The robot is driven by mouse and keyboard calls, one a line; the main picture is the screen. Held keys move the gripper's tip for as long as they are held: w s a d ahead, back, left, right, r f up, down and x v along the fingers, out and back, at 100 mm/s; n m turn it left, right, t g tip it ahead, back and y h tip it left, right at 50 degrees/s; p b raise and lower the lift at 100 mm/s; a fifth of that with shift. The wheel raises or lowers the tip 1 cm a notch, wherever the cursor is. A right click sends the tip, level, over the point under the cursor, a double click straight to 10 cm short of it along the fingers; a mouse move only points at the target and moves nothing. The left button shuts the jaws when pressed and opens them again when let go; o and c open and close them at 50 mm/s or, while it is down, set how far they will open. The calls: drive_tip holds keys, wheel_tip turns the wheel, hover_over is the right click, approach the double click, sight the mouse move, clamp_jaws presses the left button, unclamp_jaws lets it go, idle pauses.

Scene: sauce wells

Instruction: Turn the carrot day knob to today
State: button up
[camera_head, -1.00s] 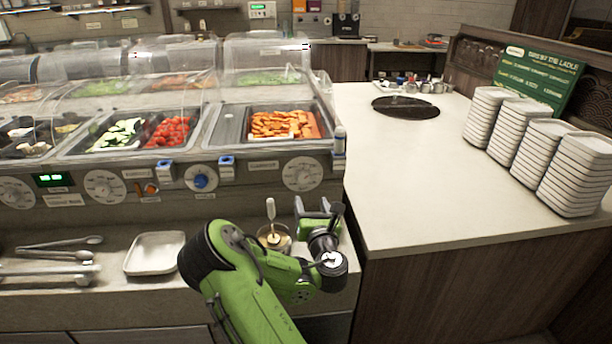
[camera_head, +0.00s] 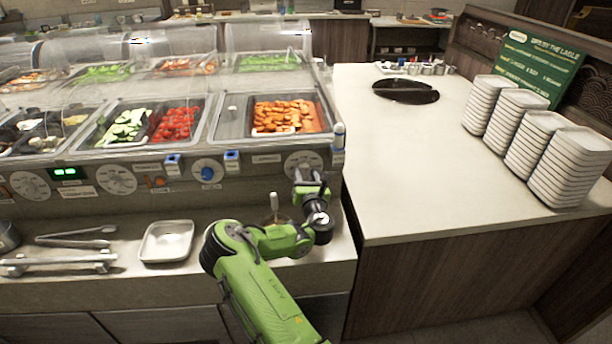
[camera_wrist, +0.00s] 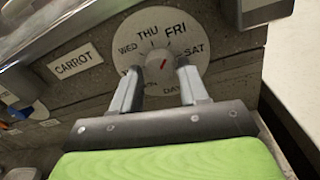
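The carrot day dial (camera_wrist: 160,25) is a white disc with day names around its rim; WED, THU, FRI and SAT are readable in the wrist view. The fingers hide part of the lower lettering. In the head view the dial (camera_head: 303,158) is partly behind my gripper (camera_head: 310,182).
Other white dials (camera_head: 117,180), a blue knob (camera_head: 208,171) and a small green display (camera_head: 68,173), too small to read, line the panel. A white tray (camera_head: 166,255) and tongs sit on the lower ledge. The counter corner (camera_head: 365,240) is close on the right.

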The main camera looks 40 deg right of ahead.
drive_tip(key=c, duration=0.6)
drive_tip(key=shift+c, duration=0.2)
drive_tip(key=shift+m, duration=0.3)
drive_tip(key=m, duration=0.3)
drive_tip(key=shift+m+b, duration=0.35)
drive_tip(key=shift+m, duration=0.05)
drive_tip(key=m+b, duration=0.1)
drive_tip(key=m, duration=0.3)
drive_tip(key=shift+m+h, duration=0.3)
drive_tip(key=m+b, duration=0.1)
drive_tip(key=m, duration=0.3)
drive_tip(key=shift+m, duration=0.4)
drive_tip(key=shift+m+h+b, duration=0.3)
drive_tip(key=shift+m+b, duration=0.5)
drive_tip(key=shift+m, duration=1.5)
